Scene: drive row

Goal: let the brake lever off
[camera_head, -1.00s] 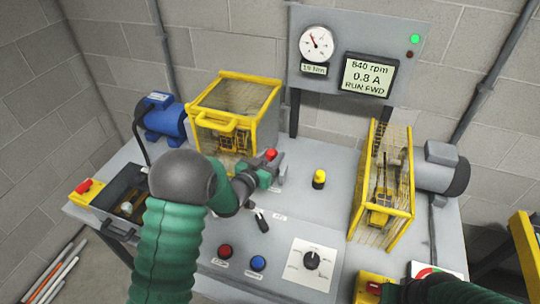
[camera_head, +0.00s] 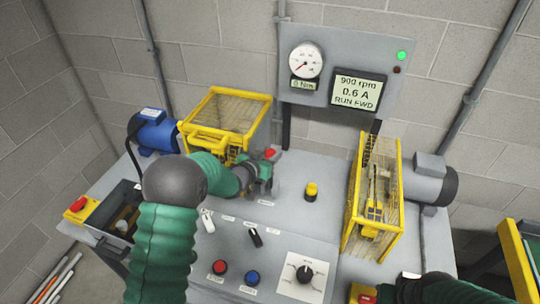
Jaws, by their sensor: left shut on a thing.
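The brake lever shows as a red knob (camera_head: 270,153) at the middle of the bench, just right of the left yellow guard. My left gripper (camera_head: 265,168) is shut on the brake lever just below the knob. The fingers hide most of the lever's shaft. The round gauge (camera_head: 305,61) has its needle at the low end, with 0 Nm on its small display.
A yellow-framed guard (camera_head: 226,108) and blue motor (camera_head: 158,132) stand left of the lever. A second yellow guard (camera_head: 372,195) stands right. A yellow knob (camera_head: 311,191), a black switch (camera_head: 255,237), red and blue buttons and a dial (camera_head: 304,273) are nearby.

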